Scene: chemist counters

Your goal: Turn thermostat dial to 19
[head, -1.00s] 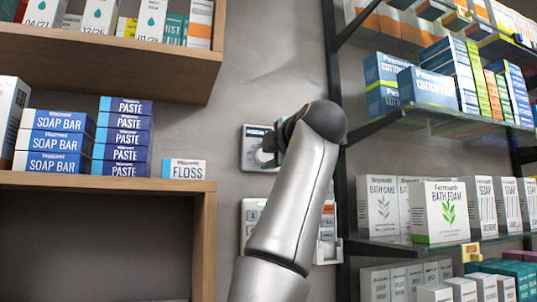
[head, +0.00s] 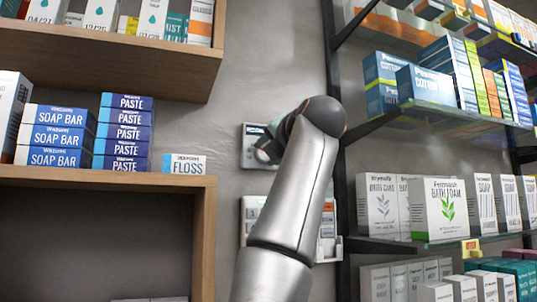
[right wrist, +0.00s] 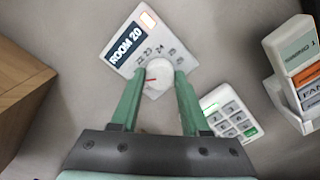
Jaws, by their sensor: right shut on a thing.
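The thermostat (right wrist: 140,45) is a white wall panel whose dark display reads "ROOM 20"; it appears tilted in the right wrist view. Its round white dial (right wrist: 158,72) has a red mark toward the lower left, with printed numbers such as 23 and 24 around it. My right gripper (right wrist: 160,78) has its green fingers on either side of the dial and is shut on it. In the head view the thermostat (head: 251,133) is partly behind my right gripper (head: 266,150), and the dial is hidden. My left gripper is not in view.
A white keypad (right wrist: 229,112) is on the wall beside the thermostat, with a white holder of boxes (right wrist: 296,98) farther right. In the head view, a wooden shelf (head: 205,235) stands left and glass shelves (head: 440,243) with boxes stand right.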

